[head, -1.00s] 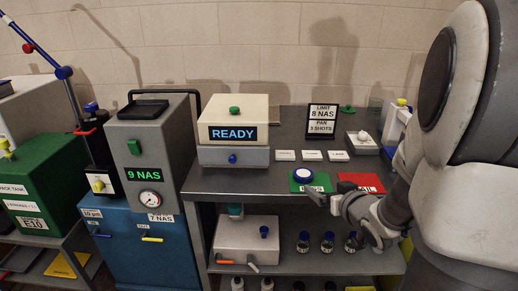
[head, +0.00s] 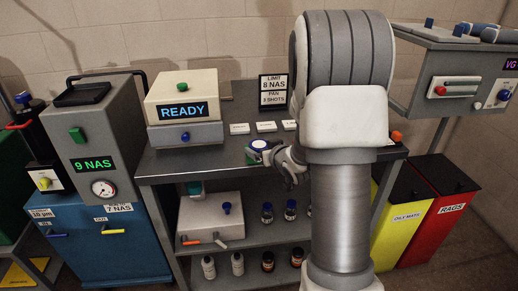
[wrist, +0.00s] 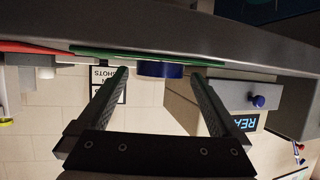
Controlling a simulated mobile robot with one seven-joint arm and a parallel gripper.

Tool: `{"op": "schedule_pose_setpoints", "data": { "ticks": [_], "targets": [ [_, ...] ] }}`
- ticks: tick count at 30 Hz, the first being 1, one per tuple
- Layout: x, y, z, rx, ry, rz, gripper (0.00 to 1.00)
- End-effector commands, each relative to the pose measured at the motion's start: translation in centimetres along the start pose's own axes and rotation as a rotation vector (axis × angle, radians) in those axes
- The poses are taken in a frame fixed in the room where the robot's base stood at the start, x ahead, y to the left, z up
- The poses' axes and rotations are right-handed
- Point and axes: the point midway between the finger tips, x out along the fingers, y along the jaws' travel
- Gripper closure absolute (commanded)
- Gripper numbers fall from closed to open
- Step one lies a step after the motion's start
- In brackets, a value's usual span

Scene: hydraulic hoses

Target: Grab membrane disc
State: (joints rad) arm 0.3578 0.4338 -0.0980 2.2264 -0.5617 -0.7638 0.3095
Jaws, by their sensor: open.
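A small round disc (head: 259,144) with a white top and blue rim, which looks like the membrane disc, sits on the green mat (head: 249,156) on the bench top. My gripper (head: 268,156) is at its near right side in the head view, partly covering the mat. In the wrist view, which is upside down, the blue rim of the disc (wrist: 160,69) shows between the tips of my open gripper (wrist: 157,76). The disc lies at or just beyond the fingertips. I cannot tell whether either finger touches it. The green mat also shows there (wrist: 90,50).
A cream box reading READY (head: 182,105) stands left of the disc. White cards (head: 266,127) and a limit sign (head: 273,90) are behind it. Bottles (head: 267,212) stand on the shelf below. My arm hides the bench's right part. Yellow and red bins (head: 445,208) stand right.

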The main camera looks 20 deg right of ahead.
Motion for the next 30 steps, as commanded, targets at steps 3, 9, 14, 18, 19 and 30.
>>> {"op": "schedule_pose_setpoints", "data": {
  "ticks": [3,9,14,18,19,30],
  "targets": [
    [0.87,0.02,0.0,0.001,0.0,0.001,0.0],
    [0.91,0.02,-0.04,0.001,0.0,0.001,0.0],
    [0.9,0.02,-0.03,0.001,0.0,0.001,0.25],
    [0.89,0.02,-0.02,0.001,0.0,0.001,0.5],
    [0.89,0.02,-0.02,0.001,0.0,0.001,0.56],
    [0.84,0.03,-0.14,0.001,0.0,0.001,0.76]
  ]
}}
